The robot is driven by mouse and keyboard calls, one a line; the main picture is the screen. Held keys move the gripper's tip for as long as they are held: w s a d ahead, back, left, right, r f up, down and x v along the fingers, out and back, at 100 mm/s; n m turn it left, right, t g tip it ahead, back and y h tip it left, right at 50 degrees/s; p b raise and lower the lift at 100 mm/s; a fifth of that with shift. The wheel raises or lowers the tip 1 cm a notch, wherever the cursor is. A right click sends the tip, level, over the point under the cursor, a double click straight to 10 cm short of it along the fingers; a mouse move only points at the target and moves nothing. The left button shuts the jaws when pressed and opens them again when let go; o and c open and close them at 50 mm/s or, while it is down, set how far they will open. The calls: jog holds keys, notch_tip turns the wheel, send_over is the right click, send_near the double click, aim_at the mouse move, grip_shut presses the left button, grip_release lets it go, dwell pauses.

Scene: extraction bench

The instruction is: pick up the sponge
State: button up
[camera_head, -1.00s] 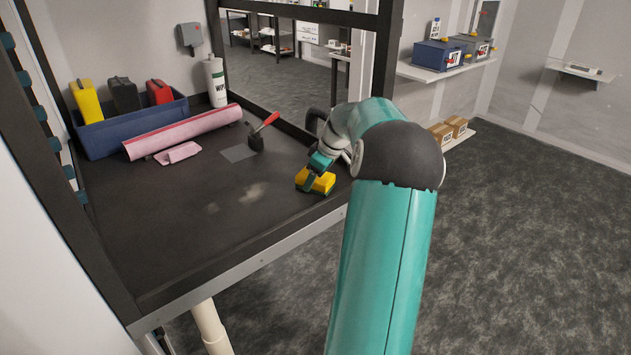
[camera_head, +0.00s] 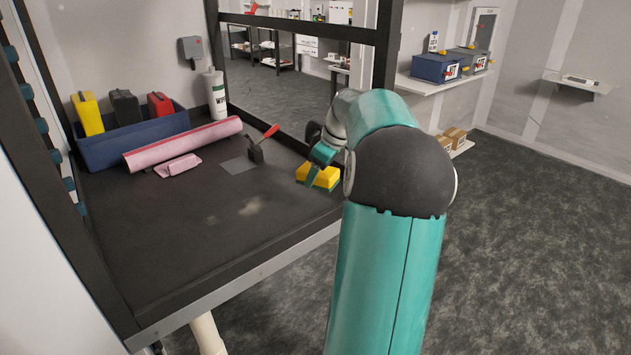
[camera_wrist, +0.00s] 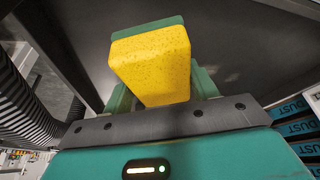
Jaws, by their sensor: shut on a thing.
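The yellow sponge with a green layer shows in the head view (camera_head: 322,176) at the right side of the dark bench, near its front edge. It also fills the middle of the wrist view (camera_wrist: 150,62). My gripper (camera_head: 312,174) is shut on the sponge, with a green finger on each side of it in the wrist view (camera_wrist: 160,90). The sponge looks a little above the bench top, but the exact gap is hard to tell. My arm hides the bench's right end.
A blue bin (camera_head: 130,142) with yellow, black and red containers stands at the back left. A pink roll (camera_head: 183,144), a folded pink cloth (camera_head: 178,166), a white bottle (camera_head: 216,96) and a red-handled brush (camera_head: 257,150) are on the bench. The front middle is clear.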

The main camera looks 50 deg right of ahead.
jog(key=s+a+r, duration=0.5)
jog(key=s+a, duration=0.2)
jog(key=shift+s+r, duration=0.15)
jog(key=shift+s, duration=0.05)
jog(key=shift+o, duration=1.1)
jog(key=shift+w, duration=0.1)
jog(key=shift+c, duration=0.3)
